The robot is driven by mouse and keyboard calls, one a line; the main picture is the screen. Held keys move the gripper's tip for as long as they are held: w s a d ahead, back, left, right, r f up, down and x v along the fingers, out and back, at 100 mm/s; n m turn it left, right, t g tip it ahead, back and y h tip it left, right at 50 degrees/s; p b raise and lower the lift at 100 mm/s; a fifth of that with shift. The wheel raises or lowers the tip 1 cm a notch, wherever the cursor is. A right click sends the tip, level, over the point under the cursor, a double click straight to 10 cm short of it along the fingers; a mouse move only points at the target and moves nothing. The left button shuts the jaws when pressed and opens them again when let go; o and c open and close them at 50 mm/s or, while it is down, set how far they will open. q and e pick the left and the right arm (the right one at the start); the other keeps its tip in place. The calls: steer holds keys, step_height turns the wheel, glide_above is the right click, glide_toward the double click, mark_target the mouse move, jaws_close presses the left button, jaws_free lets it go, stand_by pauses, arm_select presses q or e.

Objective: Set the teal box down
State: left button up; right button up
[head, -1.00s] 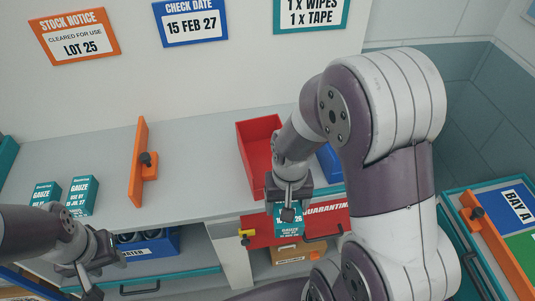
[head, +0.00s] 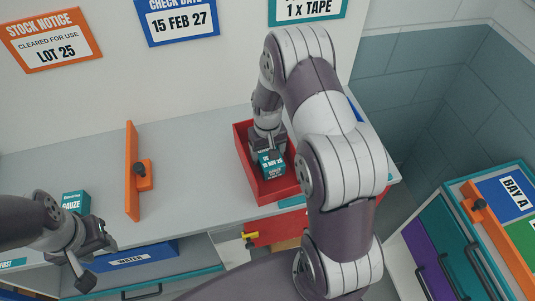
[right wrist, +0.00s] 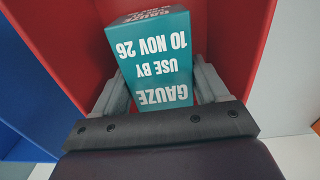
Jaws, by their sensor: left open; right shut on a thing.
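The teal box (head: 272,164) is a gauze carton marked "USE BY 10 NOV 26", as the right wrist view (right wrist: 155,60) shows. My right gripper (head: 268,151) is shut on it, with a finger on each side. The box is inside the red bin (head: 286,188) on the counter, and red walls surround it in the right wrist view. I cannot tell whether it touches the bin floor. My left gripper (head: 95,262) is open and empty at the lower left, in front of the counter edge.
Another teal gauze box (head: 76,202) stands on the counter at left. An orange divider (head: 132,180) stands between it and the red bin. A blue bin marked "WATER" (head: 150,257) is below the counter. Coloured bay panels (head: 505,195) are at right. Counter between divider and red bin is clear.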

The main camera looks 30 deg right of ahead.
steer(key=shift+s+f, duration=0.15)
steer(key=shift+f, duration=0.35)
steer(key=shift+s+f, duration=0.15)
steer(key=shift+f, duration=0.35)
steer(key=shift+w+a+f, duration=0.1)
steer(key=shift+w+f, duration=0.1)
steer(key=shift+w, duration=0.05)
steer(key=o, duration=0.7)
steer(key=shift+f, duration=0.15)
steer(key=o, duration=0.4)
steer(key=shift+s, duration=0.1)
arm_select(q)
steer(key=shift+s+r, duration=0.2)
steer(key=shift+r, duration=0.15)
arm_select(e)
steer(key=shift+o, duration=0.2)
